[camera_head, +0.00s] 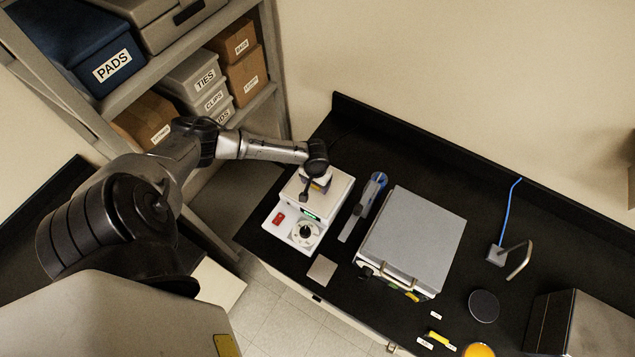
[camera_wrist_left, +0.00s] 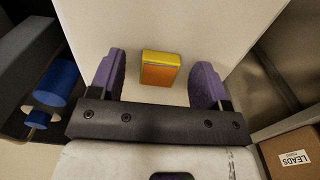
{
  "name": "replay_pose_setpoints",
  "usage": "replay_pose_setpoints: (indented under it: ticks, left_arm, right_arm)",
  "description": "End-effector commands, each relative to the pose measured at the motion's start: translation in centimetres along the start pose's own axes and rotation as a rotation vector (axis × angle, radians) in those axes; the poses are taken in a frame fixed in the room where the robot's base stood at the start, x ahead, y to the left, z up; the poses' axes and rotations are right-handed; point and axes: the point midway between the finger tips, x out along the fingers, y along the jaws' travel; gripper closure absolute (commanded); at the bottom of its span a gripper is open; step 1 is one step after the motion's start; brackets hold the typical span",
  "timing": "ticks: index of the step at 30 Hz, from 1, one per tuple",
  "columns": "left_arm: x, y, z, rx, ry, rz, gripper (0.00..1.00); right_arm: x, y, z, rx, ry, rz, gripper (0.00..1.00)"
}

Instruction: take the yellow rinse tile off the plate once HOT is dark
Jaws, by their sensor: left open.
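The yellow rinse tile (camera_wrist_left: 160,73), with an orange face, shows in the left wrist view on the pale plate (camera_wrist_left: 160,30). My left gripper (camera_wrist_left: 157,84) is open, with one purple finger on each side of the tile and a gap to both. The unit has a red patch (camera_head: 279,218), a small green display (camera_head: 311,214) and a dark dial (camera_head: 305,231). I cannot read a HOT mark. My right gripper is not in view.
Right of the unit stand a blue-and-grey tool (camera_head: 374,186) and a large grey-lidded instrument (camera_head: 415,238). A small grey square (camera_head: 322,270) lies in front of the unit. Shelves with labelled boxes (camera_head: 195,75) stand behind my left arm.

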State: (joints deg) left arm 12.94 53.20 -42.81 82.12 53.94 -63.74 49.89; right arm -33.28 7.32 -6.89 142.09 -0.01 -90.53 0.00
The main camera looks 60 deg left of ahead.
Motion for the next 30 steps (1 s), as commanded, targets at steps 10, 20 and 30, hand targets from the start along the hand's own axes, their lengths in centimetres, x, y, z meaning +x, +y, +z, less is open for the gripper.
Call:
replay_pose_setpoints:
  ticks: [10, 20, 30]
  left_arm:
    - [0.68, -0.02, 0.00, 0.000, 0.000, -0.001, 0.30]
    - [0.67, -0.03, 0.01, 0.000, 0.000, -0.001, 0.59]
    - [0.66, -0.03, 0.01, 0.000, 0.000, -0.001, 0.87]
  right_arm:
    - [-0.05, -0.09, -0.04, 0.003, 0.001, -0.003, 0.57]
    - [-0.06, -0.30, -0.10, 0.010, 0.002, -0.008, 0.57]
    - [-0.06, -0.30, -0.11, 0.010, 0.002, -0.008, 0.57]
